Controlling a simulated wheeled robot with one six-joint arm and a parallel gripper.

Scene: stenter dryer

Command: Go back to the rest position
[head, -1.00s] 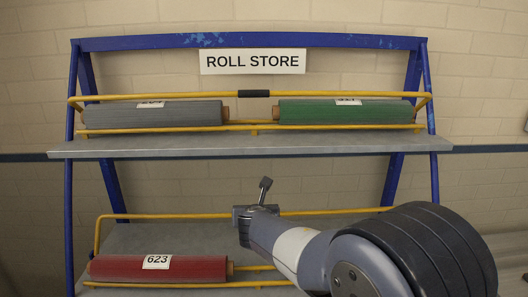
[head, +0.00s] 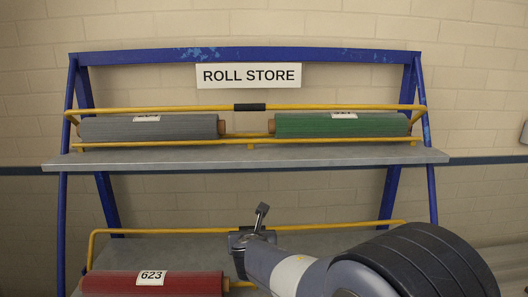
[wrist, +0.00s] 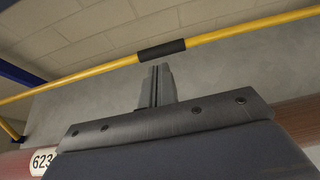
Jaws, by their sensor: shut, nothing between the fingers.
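My gripper (head: 262,212) shows in the head view in front of the lower shelf of the roll rack, just right of the red roll. In the wrist view my gripper (wrist: 156,70) has its fingers together with nothing between them, pointing at the yellow rail. The red roll (head: 200,285) with a 623 label lies on the lower shelf at the left. The label also shows at the left edge of the wrist view.
The blue rack (head: 432,190) has a ROLL STORE sign (head: 249,75). A grey roll (head: 180,128) and a green roll (head: 370,126) lie on its upper shelf (head: 330,156). A yellow rail (wrist: 230,33) with a black sleeve (wrist: 161,51) runs along the lower shelf. The lower shelf's middle looks bare.

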